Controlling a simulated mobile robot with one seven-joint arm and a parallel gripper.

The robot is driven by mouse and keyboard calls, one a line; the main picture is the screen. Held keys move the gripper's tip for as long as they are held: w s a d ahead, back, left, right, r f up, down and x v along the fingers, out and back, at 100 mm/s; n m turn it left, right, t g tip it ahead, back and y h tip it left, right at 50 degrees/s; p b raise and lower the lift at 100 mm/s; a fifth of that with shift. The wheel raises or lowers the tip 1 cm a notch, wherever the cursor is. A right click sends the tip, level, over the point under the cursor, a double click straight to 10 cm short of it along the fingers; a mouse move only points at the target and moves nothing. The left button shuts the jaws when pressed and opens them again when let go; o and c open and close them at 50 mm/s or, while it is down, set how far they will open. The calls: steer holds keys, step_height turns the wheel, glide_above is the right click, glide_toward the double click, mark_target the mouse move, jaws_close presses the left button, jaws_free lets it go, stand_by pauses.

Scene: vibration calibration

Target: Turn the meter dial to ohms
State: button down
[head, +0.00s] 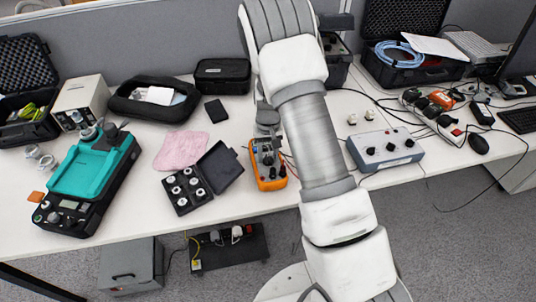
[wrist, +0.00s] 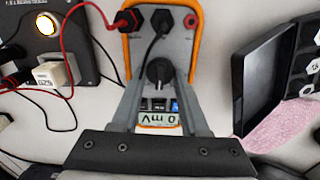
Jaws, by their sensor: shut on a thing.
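The orange-cased meter (head: 269,179) stands on the table near its front edge. It also shows in the wrist view (wrist: 178,45), with leads in its sockets. Its black dial (wrist: 158,68) sits mid-face, below the sockets in that view. My gripper (wrist: 160,85) is shut on the dial, one finger on each side. In the head view my gripper (head: 267,151) is over the far part of the meter. The meter's display (wrist: 158,119) appears upside down between my fingers and seems to read 0 mV. The dial's markings are hidden or too small to read.
A grey-blue box with black knobs (head: 385,150) stands to the right of the meter. An open black case of weights (head: 187,188) and a pink cloth (head: 181,150) lie to its left. A red lead (wrist: 66,52) and a black lead run off the meter.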

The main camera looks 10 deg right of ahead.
mark_target(269, 157)
steer(key=m, duration=0.3)
steer(key=shift+m, duration=2.1)
steer(key=shift+c, duration=2.1)
jaws_free()
steer(key=shift+r, duration=0.1)
step_height(269, 157, up, 17)
steer(key=p, duration=0.1)
steer(key=shift+r, duration=0.15)
